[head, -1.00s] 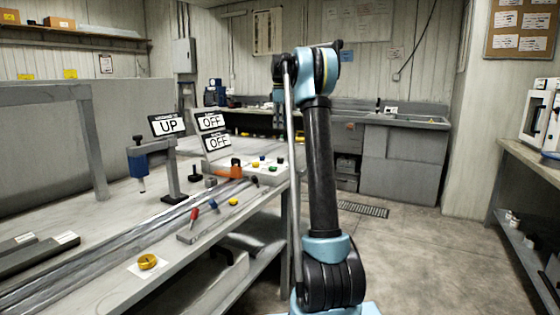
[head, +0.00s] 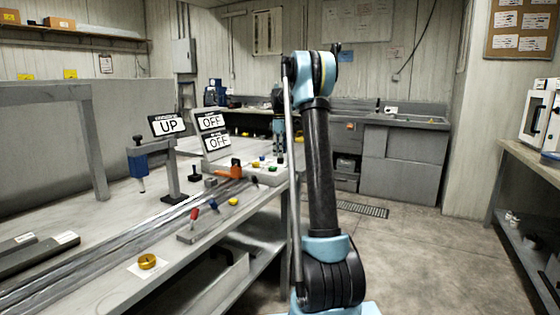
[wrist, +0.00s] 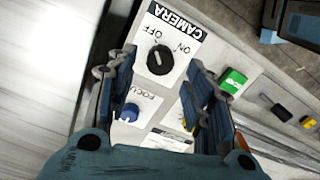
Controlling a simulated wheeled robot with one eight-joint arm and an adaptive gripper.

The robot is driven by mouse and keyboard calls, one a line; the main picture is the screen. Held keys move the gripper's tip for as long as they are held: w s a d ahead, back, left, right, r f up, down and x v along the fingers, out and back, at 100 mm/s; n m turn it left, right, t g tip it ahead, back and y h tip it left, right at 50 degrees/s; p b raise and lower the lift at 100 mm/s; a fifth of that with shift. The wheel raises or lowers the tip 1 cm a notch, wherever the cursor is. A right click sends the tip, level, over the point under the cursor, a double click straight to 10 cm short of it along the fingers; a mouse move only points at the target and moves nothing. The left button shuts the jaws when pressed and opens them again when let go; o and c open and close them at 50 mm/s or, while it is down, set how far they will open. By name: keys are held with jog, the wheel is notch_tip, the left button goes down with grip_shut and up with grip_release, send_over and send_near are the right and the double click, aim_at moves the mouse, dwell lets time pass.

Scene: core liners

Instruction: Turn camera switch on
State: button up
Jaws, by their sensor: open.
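The camera switch is a black rotary knob (wrist: 158,60) on a white plate marked CAMERA, OFF and ON in the wrist view. Its light pointer line looks turned toward OFF, though it is small. My gripper (wrist: 161,72) is open, with one finger on each side of the knob in the picture; I cannot tell whether either touches it. In the head view my gripper (head: 278,135) hangs over the far end of the bench by the control panel (head: 262,174). Two status signs (head: 212,130) there read OFF. The knob itself is hard to pick out in the head view.
A blue focus knob (wrist: 130,112) and a green button (wrist: 232,80) sit close to the fingers. An orange-handled tool (head: 230,172), a blue press (head: 140,165) and a yellow ring (head: 147,261) are on the bench. The floor at right is clear.

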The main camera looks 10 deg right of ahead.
aim_at(280, 161)
jog(key=shift+f, duration=1.95)
jog(key=c, duration=1)
